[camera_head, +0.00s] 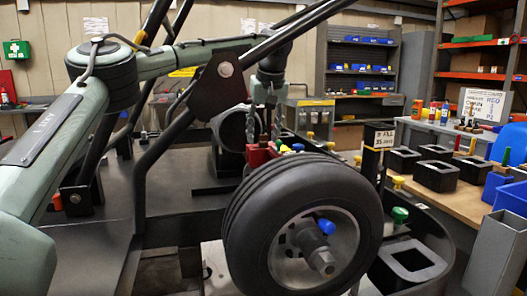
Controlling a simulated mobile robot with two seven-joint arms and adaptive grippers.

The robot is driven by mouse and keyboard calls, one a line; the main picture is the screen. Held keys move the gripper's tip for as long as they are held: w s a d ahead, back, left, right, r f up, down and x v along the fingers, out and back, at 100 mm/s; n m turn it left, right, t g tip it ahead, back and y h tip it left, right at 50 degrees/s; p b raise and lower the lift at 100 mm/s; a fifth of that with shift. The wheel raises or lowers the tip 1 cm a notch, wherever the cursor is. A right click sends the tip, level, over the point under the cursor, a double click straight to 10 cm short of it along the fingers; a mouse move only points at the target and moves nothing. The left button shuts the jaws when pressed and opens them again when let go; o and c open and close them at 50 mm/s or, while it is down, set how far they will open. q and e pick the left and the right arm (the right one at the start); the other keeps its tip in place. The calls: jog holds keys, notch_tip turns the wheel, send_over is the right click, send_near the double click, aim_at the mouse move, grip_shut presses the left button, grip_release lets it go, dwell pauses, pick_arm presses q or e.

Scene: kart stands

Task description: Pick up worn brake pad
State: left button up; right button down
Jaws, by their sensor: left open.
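A red brake caliper-like part (259,156) sits behind the top of the large black wheel (300,222). I cannot make out the worn brake pad; it may be in or behind this red part, partly hidden by the tyre. My left gripper (264,134) points down just above the red part, its two fingers apart and nothing seen between them. I cannot tell whether the fingertips touch the red part. My right gripper is not in view.
Black kart frame tubes (154,150) cross in front of my left arm. A workbench (455,203) at right carries several black square holders (436,175) and blue bins (511,194). A labelled post (380,140) stands right of the wheel. Shelves (362,51) stand behind.

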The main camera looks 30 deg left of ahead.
pick_arm(q)
jog(key=shift+w+a+f, duration=0.1)
jog(key=shift+f, duration=0.35)
jog(key=shift+c, duration=0.3)
grip_shut()
jog(key=shift+r, duration=0.2)
